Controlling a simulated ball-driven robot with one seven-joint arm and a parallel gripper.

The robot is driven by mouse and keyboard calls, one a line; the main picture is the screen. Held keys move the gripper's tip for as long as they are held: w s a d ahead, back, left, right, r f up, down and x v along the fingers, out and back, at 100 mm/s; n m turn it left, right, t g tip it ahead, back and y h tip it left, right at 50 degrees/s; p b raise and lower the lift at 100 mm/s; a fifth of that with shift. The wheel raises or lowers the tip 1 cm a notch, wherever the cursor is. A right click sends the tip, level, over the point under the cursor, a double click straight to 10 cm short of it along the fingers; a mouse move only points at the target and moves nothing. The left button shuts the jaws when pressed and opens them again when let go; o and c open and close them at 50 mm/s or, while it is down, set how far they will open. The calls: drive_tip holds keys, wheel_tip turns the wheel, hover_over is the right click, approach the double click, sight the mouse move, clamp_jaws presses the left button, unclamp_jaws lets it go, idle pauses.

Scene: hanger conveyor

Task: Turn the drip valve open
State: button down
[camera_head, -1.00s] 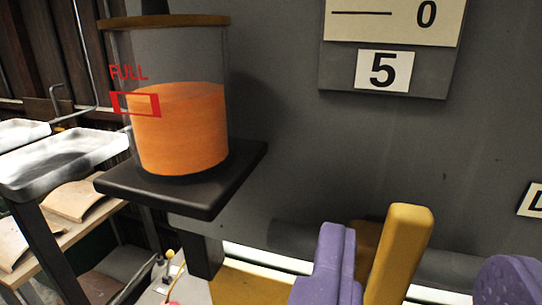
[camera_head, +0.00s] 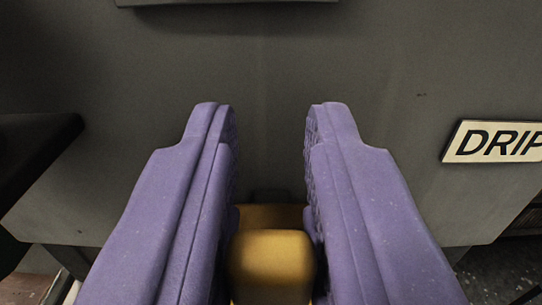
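The two purple fingers of my gripper (camera_head: 270,118) stand apart in the middle of the view, tips pointing at the grey panel, with nothing between the tips. A yellow block (camera_head: 271,265) shows low between the fingers, near their inner sides. It may be the drip valve's handle, but I cannot tell for sure. Whether the fingers touch it is not clear. A white sign (camera_head: 495,141) reading "DRIP", cut off by the right edge, is on the panel to the right of my gripper.
The grey panel (camera_head: 270,60) fills the background. A black shelf (camera_head: 35,145) juts in at the left, clear of the left finger. A dark board edge (camera_head: 225,2) shows at the top. Dark floor (camera_head: 500,272) shows at the lower right.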

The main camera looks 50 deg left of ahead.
drive_tip(key=shift+a+f+b, duration=0.1)
drive_tip(key=shift+b, duration=0.4)
drive_tip(key=n+b, duration=0.1)
drive_tip(key=b, duration=0.2)
drive_tip(key=shift+s+a+f+n, duration=0.25)
drive_tip(key=shift+s+n, duration=0.15)
drive_tip(key=s+a+n+b, duration=0.1)
drive_tip(key=n+b, duration=0.2)
drive_tip(key=b, duration=0.1)
drive_tip(key=s+f+n+b, duration=0.1)
drive_tip(key=n+b, duration=0.1)
drive_tip(key=b, duration=0.3)
drive_tip(key=s+a+f+n+b, duration=0.1)
drive_tip(key=n+b, duration=0.2)
drive_tip(key=b, duration=0.2)
drive_tip(key=shift+a+n, duration=0.3)
drive_tip(key=c, duration=1)
unclamp_jaws()
drive_tip(key=shift+c, duration=0.2)
drive_tip(key=shift+f, duration=0.15)
